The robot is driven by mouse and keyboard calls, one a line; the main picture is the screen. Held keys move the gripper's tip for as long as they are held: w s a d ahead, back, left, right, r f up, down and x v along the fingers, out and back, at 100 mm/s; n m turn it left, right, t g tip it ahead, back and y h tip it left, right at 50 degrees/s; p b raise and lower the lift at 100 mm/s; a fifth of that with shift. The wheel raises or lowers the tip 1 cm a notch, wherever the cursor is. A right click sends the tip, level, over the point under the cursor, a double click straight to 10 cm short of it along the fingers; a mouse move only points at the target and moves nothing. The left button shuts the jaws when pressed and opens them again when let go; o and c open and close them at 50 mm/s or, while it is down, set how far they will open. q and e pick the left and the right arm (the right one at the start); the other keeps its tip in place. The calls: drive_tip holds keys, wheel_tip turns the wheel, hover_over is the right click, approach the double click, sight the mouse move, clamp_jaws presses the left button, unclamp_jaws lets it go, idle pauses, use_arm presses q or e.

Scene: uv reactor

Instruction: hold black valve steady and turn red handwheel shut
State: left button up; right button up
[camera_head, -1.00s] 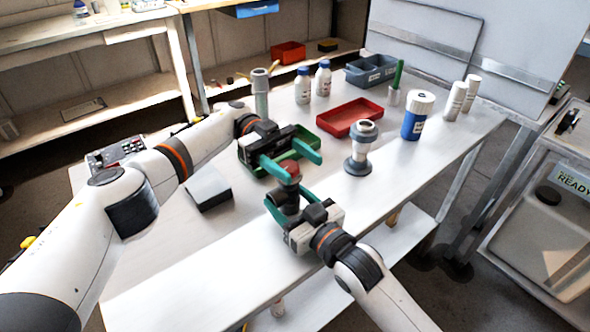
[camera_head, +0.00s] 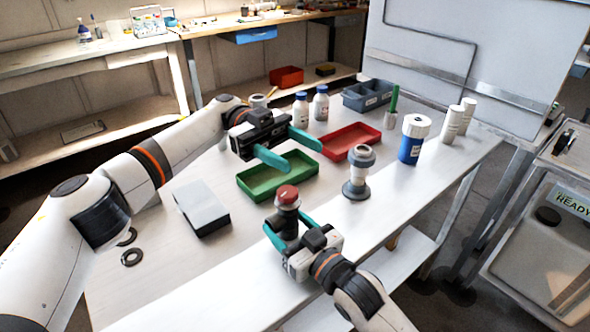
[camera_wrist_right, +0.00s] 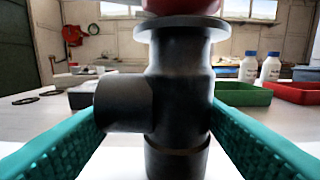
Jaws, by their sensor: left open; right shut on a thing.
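The black valve (camera_head: 286,222) stands upright near the table's front edge, and its body fills the middle of the right wrist view (camera_wrist_right: 180,100). The red handwheel (camera_head: 287,195) sits on top of it; only its lower part shows in the right wrist view (camera_wrist_right: 181,6). My right gripper (camera_head: 289,232) is shut on the black valve, with a green finger on each side of the body. My left gripper (camera_head: 288,150) is open and empty, above the green tray and behind the valve, clear of the handwheel.
The green tray (camera_head: 247,195) and red tray (camera_head: 372,133) lie behind the valve. A grey-white flanged fitting (camera_head: 357,173) stands to its right, with a blue container (camera_head: 411,150) beyond. A grey box (camera_head: 201,207) and black rings (camera_head: 131,257) lie left.

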use_arm(q)
drive_tip(key=shift+w+a+r+n+t+h, duration=0.1)
drive_tip(key=shift+w+a+n+t+h, duration=0.15)
drive_tip(key=shift+t+h, duration=0.3)
drive_tip(key=shift+w+a+r+n+t+h, duration=0.1)
drive_tip(key=shift+a+n+t+h, duration=0.2)
drive_tip(key=shift+h, duration=0.35)
drive_tip(key=a+f+n+t+h, duration=0.35)
drive_tip(key=n+t+h, duration=0.2)
drive_tip(key=t, duration=0.35)
drive_tip(key=n+t+y, duration=0.3)
drive_tip(key=n+t, duration=0.4)
drive_tip(key=t, duration=0.1)
approach(296, 188)
drive_tip(key=x, duration=1)
drive_tip(key=shift+f, duration=0.35)
drive_tip(key=shift+c, duration=0.6)
drive_tip(key=c, duration=0.9)
